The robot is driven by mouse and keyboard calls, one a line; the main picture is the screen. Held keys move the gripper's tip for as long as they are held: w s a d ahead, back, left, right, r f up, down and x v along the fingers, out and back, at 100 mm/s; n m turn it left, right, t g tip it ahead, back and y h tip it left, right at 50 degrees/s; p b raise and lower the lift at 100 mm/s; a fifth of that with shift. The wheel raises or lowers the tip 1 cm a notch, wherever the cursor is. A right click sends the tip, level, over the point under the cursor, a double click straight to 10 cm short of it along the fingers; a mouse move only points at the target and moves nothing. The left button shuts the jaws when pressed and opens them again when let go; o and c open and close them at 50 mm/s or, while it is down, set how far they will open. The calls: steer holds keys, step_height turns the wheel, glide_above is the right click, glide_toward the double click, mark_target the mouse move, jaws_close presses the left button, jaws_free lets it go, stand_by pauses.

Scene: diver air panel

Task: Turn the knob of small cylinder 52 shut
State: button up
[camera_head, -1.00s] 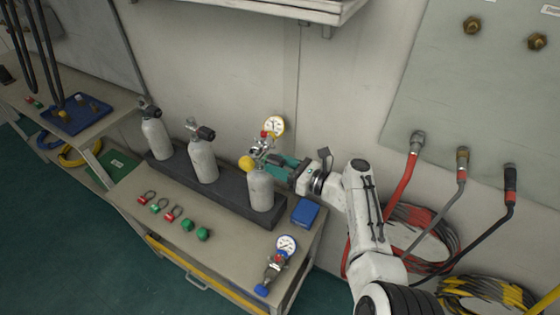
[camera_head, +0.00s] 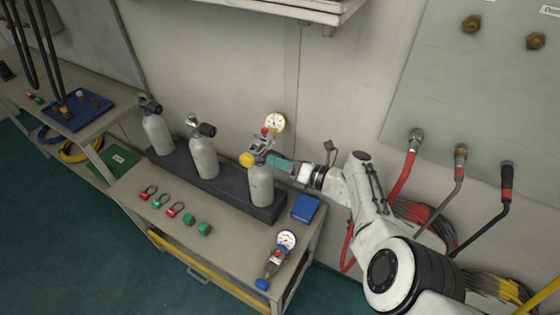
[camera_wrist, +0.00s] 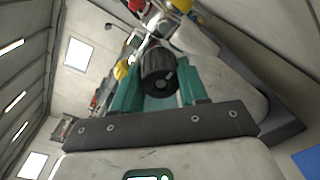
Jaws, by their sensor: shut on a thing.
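Three grey small cylinders stand upright in a dark rack (camera_head: 225,186) on a bench. The right one (camera_head: 261,187) carries a valve with a yellow knob (camera_head: 247,160) and a white-faced gauge (camera_head: 274,123). No number is readable, so I cannot tell which is 52. My gripper (camera_head: 270,160), with teal fingers, is at the right side of this cylinder's valve. In the wrist view, my gripper (camera_wrist: 157,85) is shut on a black ribbed knob (camera_wrist: 158,72), one finger on each side. The head view hides this knob behind the fingers.
The middle cylinder (camera_head: 204,158) and left cylinder (camera_head: 158,135) have black-knobbed valves. A blue box (camera_head: 306,207), a second gauge (camera_head: 286,240) and several red and green small parts lie on the bench. The wall is close behind; hoses (camera_head: 405,178) hang at right.

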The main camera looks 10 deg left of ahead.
steer(key=shift+s+f, duration=0.15)
steer(key=shift+f, duration=0.1)
steer(key=o, duration=0.8)
steer(key=shift+c, duration=0.2)
steer(key=o, duration=0.3)
steer(key=shift+r, duration=0.15)
steer(key=p+v, duration=0.3)
steer(key=v, duration=0.7)
steer(key=shift+d+p, duration=0.4)
